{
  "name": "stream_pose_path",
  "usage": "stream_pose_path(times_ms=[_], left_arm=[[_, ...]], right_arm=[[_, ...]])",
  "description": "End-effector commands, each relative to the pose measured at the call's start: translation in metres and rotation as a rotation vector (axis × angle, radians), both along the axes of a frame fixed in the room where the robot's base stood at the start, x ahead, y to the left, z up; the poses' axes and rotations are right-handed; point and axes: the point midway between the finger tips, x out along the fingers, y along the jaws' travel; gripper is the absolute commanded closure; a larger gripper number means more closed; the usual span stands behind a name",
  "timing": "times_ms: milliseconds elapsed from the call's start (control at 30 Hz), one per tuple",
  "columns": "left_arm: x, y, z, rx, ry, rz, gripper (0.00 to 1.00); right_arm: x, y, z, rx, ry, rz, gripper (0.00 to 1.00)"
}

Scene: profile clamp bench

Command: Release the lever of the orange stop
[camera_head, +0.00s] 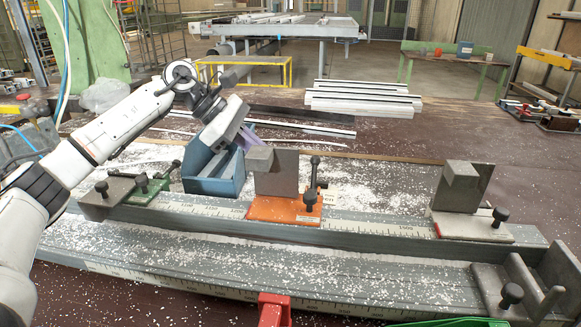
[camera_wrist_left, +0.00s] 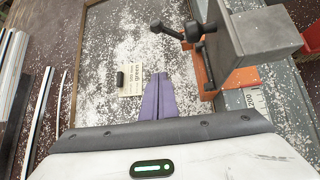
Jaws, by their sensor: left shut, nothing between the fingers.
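The orange stop (camera_head: 283,209) sits on the ruled rail (camera_head: 375,236), with a grey upright block (camera_head: 277,172) on its orange base. Its dark lever (camera_head: 315,172) stands up behind the right side of the block. In the left wrist view the lever (camera_wrist_left: 170,31) shows a black knob at upper right, beside the grey block (camera_wrist_left: 262,40). My left gripper (camera_head: 252,139) is above and behind the stop, left of the lever. Its purple fingers (camera_wrist_left: 160,83) are shut, empty and apart from the lever. My right gripper is not in view.
A green stop (camera_head: 150,190) is at the rail's left and a white-based stop (camera_head: 470,226) at its right. A blue box (camera_head: 213,172) stands behind the rail, below my left gripper. A red clamp part (camera_head: 273,308) is in front. White chips litter the bench.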

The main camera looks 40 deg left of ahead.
Motion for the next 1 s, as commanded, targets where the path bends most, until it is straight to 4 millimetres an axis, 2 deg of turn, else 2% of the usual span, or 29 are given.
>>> stream_pose_path(times_ms=[100, 300, 900, 1000], left_arm=[[-0.017, 0.007, 0.007, 0.003, 0.002, 0.002, 1.0], [-0.031, 0.012, 0.016, 0.0, 0.002, 0.0, 1.0], [-0.032, 0.012, 0.017, 0.0, 0.001, -0.001, 1.0], [-0.032, 0.012, 0.023, 0.0, 0.001, -0.001, 1.0]], right_arm=[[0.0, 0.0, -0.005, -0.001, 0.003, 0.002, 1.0], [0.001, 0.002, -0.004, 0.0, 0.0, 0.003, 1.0], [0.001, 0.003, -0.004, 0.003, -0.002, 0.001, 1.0], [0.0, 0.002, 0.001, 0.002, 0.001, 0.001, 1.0]])
